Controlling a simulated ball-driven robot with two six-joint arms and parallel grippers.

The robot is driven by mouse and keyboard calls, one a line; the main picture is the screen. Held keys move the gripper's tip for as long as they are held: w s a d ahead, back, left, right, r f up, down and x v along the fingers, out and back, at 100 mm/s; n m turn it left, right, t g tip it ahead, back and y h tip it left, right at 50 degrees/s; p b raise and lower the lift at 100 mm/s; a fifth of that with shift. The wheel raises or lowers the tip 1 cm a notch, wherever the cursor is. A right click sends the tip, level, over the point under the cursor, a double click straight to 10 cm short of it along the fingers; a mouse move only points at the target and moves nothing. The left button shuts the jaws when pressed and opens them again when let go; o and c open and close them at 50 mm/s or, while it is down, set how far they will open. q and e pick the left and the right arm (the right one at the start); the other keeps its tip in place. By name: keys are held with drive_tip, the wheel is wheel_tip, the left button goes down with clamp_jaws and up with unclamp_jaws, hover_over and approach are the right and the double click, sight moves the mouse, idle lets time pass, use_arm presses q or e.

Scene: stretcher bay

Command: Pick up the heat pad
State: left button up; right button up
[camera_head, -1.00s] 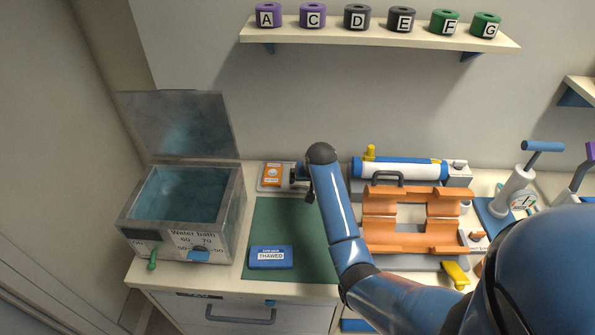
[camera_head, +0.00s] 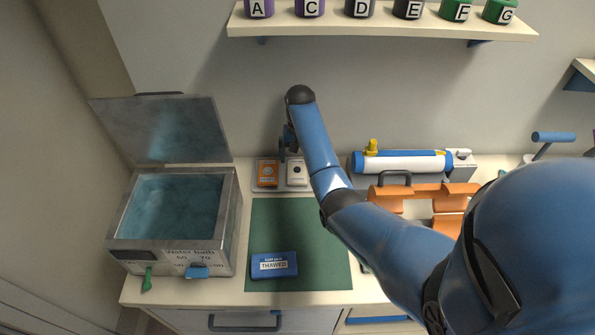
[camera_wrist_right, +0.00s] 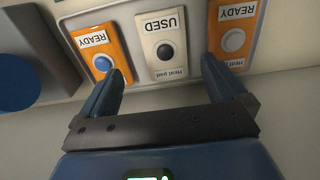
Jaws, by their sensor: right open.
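The heat pads lie in a row on a pale tray (camera_head: 283,188) at the back of the counter. An orange pad (camera_head: 268,172) and a white pad (camera_head: 297,170) show in the head view. In the right wrist view, upside down, two orange pads marked READY (camera_wrist_right: 101,52) (camera_wrist_right: 236,30) flank the white pad marked USED (camera_wrist_right: 163,40). The second orange pad is hidden by my arm in the head view. My right gripper (camera_head: 289,150), also in the right wrist view (camera_wrist_right: 163,82), is open and empty, apart from the pads, its fingers either side of USED.
A water bath (camera_head: 175,215) with a raised lid stands left. A blue THAWED pack (camera_head: 274,265) lies on the green mat (camera_head: 320,270). An orange cradle (camera_head: 400,192) and a blue-and-white roller (camera_head: 400,163) stand right. A shelf (camera_head: 380,25) of lettered rolls hangs above.

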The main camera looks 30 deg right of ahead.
sight(297, 168)
drive_tip(key=shift+w+f, duration=0.35)
drive_tip(key=shift+f, duration=0.25)
drive_tip(key=shift+a+f+p, duration=0.15)
drive_tip(key=shift+f+p, duration=0.2)
drive_tip(key=f, duration=0.2)
drive_tip(key=f+p, duration=0.1)
drive_tip(key=shift+s+a+f, duration=0.2)
drive_tip(key=shift+s+f, duration=0.05)
drive_tip(key=shift+s, duration=0.05)
drive_tip(key=shift+w+f, duration=0.15)
drive_tip(key=shift+f, duration=0.2)
use_arm(q)
drive_tip(key=shift+w+r, duration=0.25)
drive_tip(key=shift+r, duration=0.5)
use_arm(e)
drive_tip(key=shift+r, duration=0.1)
drive_tip(key=c, duration=1.2)
